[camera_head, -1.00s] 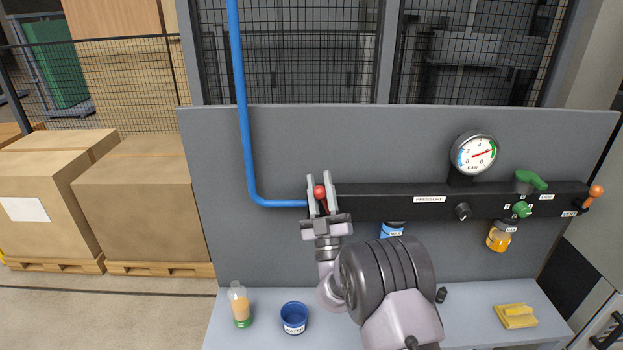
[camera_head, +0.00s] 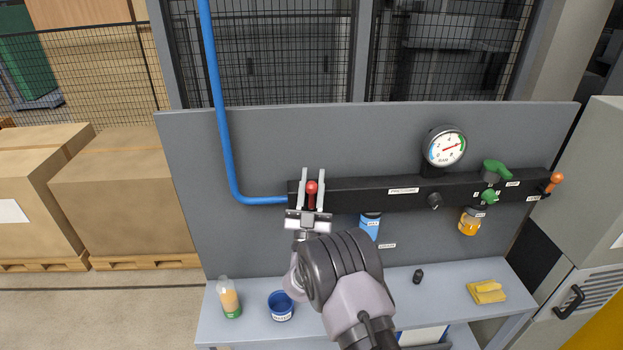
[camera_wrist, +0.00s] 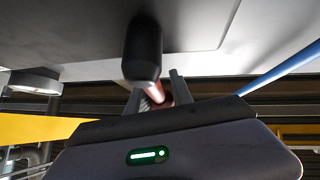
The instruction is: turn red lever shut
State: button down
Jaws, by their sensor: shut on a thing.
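The red lever (camera_head: 312,188) sits at the left end of the black manifold bar (camera_head: 360,191), close to where the blue pipe (camera_head: 222,130) joins. Its round red knob shows between the two fingers of my gripper (camera_head: 314,174), which stands in front of the bar with its fingers pointing up. My gripper is shut on the red lever. In the wrist view, a reddish part of the lever (camera_wrist: 154,92) shows between the fingers (camera_wrist: 156,92), partly behind a dark rounded part. The lever's pivot is mostly hidden.
Right along the bar are a pressure gauge (camera_head: 444,146), a black knob (camera_head: 435,201), green handles (camera_head: 495,171) and an orange lever (camera_head: 555,181). Cardboard boxes (camera_head: 120,200) stand left.

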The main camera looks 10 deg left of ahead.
jog(key=c, duration=1.2)
grip_release()
jog(key=shift+f, duration=0.1)
jog(key=b+v, duration=0.2)
jog(key=v, duration=0.1)
jog(key=b+v, duration=0.2)
jog(key=v, duration=0.2)
jog(key=shift+w+f, duration=0.2)
jog(key=shift+w, duration=0.05)
jog(key=b, duration=2)
send_near(311, 199)
jog(key=v, duration=0.3)
jog(key=shift+s+d+r, duration=0.1)
jog(key=shift+s+r, duration=0.1)
jog(key=shift+r, duration=0.15)
